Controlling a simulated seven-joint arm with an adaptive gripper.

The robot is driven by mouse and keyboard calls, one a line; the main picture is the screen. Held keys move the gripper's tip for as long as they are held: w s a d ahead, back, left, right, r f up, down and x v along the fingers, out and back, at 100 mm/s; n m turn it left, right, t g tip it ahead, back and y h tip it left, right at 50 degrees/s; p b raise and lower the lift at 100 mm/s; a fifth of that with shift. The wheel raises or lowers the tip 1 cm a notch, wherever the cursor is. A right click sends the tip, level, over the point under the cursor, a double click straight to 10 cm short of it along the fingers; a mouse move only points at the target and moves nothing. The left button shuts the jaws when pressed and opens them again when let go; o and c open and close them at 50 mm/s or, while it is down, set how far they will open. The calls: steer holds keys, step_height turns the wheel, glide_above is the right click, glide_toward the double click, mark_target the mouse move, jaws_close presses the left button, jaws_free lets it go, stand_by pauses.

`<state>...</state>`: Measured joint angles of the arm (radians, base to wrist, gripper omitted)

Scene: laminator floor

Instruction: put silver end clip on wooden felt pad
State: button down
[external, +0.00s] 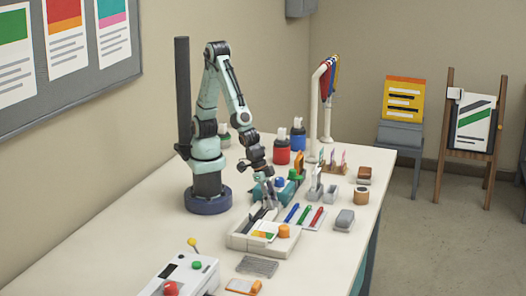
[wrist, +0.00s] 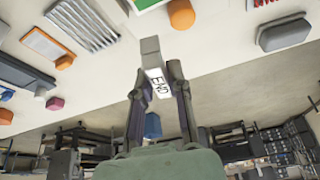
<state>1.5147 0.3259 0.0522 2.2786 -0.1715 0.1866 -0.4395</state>
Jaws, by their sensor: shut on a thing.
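My gripper (wrist: 158,85) is shut on the silver end clip (wrist: 151,50), a narrow grey block with a white face reading "END". The clip sticks out past the fingertips in the wrist view. In the external view my gripper (external: 270,200) is low over the table, above the back of the pale tray; the clip is too small to make out there. A small brown block with a darker side, which looks like the wooden felt pad (external: 364,174), lies near the table's right edge, well to the right of my gripper. I cannot see it in the wrist view.
The pale tray (external: 240,241) holds cards and has an orange knob (external: 284,231) by it. Coloured pens (external: 304,214), a grey rounded block (external: 344,220) and a round wooden piece (external: 361,196) lie to the right. Red (external: 282,150) and blue (external: 298,138) containers stand behind.

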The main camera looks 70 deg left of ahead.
steer(key=shift+s+a+m, duration=0.1)
steer(key=shift+m, duration=0.2)
steer(key=w+a+r+n+t+y, duration=0.1)
steer(key=w+a+r+n, duration=0.1)
steer(key=w, duration=0.9)
steer(key=w+a+r+n, duration=0.2)
steer(key=w+n, duration=0.1)
steer(key=w, duration=0.9)
steer(key=w+a+n+t+y, duration=0.1)
steer(key=w+a+n, duration=0.2)
steer(key=w+a, duration=0.65)
steer(key=w+a+n+y, duration=0.2)
steer(key=w+a+n, duration=0.25)
steer(key=a, duration=0.95)
glide_toward(366, 172)
steer(key=shift+w+f+m, duration=0.45)
steer(key=shift+w+f, duration=0.5)
steer(key=shift+f, duration=0.2)
steer(key=shift+w+f, duration=0.3)
steer(key=shift+f, duration=1.6)
